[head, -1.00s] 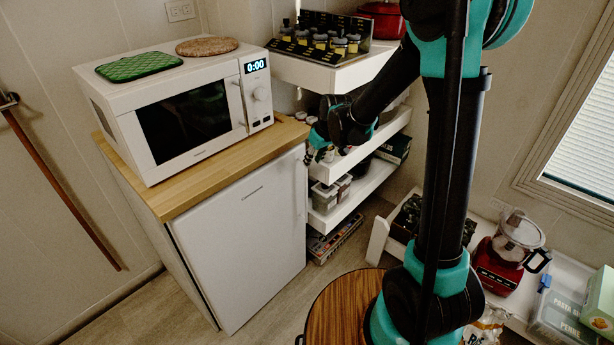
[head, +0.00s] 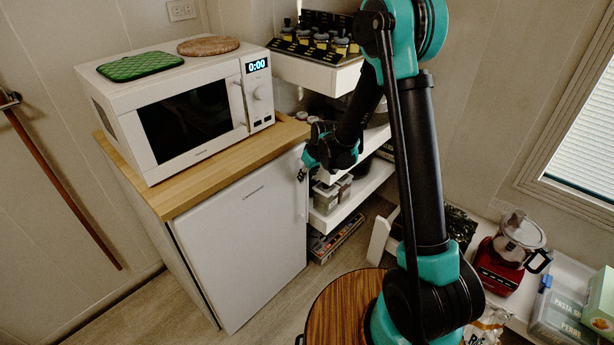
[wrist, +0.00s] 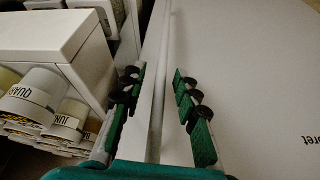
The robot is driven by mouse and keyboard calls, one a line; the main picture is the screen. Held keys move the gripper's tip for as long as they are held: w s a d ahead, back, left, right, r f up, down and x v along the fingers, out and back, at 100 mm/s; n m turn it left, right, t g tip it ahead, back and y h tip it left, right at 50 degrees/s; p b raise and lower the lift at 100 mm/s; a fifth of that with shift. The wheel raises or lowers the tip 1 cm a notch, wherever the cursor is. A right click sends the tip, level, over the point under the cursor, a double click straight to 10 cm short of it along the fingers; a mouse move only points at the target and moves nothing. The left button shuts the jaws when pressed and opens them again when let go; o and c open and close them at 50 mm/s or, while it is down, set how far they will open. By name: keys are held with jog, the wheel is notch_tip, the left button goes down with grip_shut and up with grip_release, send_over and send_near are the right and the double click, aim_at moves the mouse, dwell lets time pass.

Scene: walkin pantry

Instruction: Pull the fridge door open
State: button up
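The small white fridge stands under a wooden top, and its door (head: 245,245) is shut. In the head view, its upright white handle (head: 302,198) is at the door's right edge. My gripper (head: 304,172) is at the upper part of this handle. In the wrist view, the door (wrist: 260,80) fills the right side, and the handle (wrist: 158,95) runs between the green fingers of my gripper (wrist: 158,78). The fingers are open, one on each side of the handle, with gaps visible. Whether the fingertips touch the door cannot be told.
A white microwave (head: 190,115) stands on the wooden top (head: 180,197). White shelves (head: 350,205) with jars and boxes are close right of the fridge. Floor before the fridge door is clear.

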grip_shut()
dwell(0.3)
